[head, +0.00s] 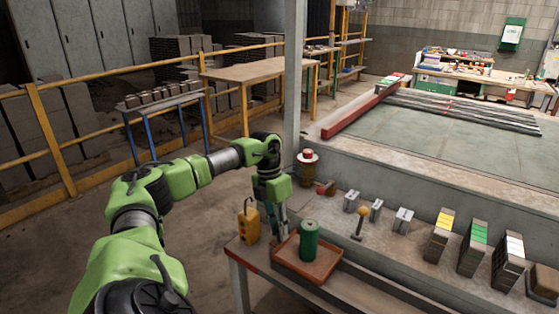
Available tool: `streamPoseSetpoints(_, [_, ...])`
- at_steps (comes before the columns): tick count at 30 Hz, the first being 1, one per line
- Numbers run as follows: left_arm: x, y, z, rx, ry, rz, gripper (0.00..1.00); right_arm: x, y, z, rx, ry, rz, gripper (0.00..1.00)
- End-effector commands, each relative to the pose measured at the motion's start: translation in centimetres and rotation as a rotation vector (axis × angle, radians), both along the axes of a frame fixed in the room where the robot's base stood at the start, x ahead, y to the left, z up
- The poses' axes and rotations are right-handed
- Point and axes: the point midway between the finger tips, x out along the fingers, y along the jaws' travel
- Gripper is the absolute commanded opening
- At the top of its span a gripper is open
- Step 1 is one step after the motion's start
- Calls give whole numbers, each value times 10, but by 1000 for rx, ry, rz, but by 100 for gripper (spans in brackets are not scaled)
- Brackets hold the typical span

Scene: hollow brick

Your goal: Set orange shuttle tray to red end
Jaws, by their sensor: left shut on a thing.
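The orange shuttle tray (318,272) is a shallow rectangular tray on the low bench at lower centre. A green cylinder (309,240) stands upright in it. My left gripper (281,234) points down at the tray's back left edge and is shut on it; the fingertips are small and partly unclear. A small red block (325,187) lies on the ledge behind the gripper. I cannot tell whether it marks the red end. My right gripper is not in view.
A yellow control box (248,222) stands close left of the gripper. A dark cylinder with a red top (308,157) stands behind. A small lever (359,223), grey blocks (403,220) and colour-topped brick stacks (439,235) line the ledge to the right.

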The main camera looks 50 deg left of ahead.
Motion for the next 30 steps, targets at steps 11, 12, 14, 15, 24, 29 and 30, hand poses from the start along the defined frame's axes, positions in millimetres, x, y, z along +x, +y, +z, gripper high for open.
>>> streamPoseSetpoints(11, [0,4,2,7,-2,6,38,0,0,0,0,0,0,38])
streamPoseSetpoints(12, [0,4,2,7,-2,6,38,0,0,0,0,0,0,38])
streamPoseSetpoints(14, [0,3,2,6,-1,5,38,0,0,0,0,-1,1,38])
streamPoseSetpoints(15, [0,3,2,6,-2,5,38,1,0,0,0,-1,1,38])
streamPoseSetpoints(24, [0,12,43,6,-7,7,38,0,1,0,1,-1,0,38])
streamPoseSetpoints(29, [0,19,78,6,-8,8,38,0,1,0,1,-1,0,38])
streamPoseSetpoints(30, [0,20,85,6,-8,8,38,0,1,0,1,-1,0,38])
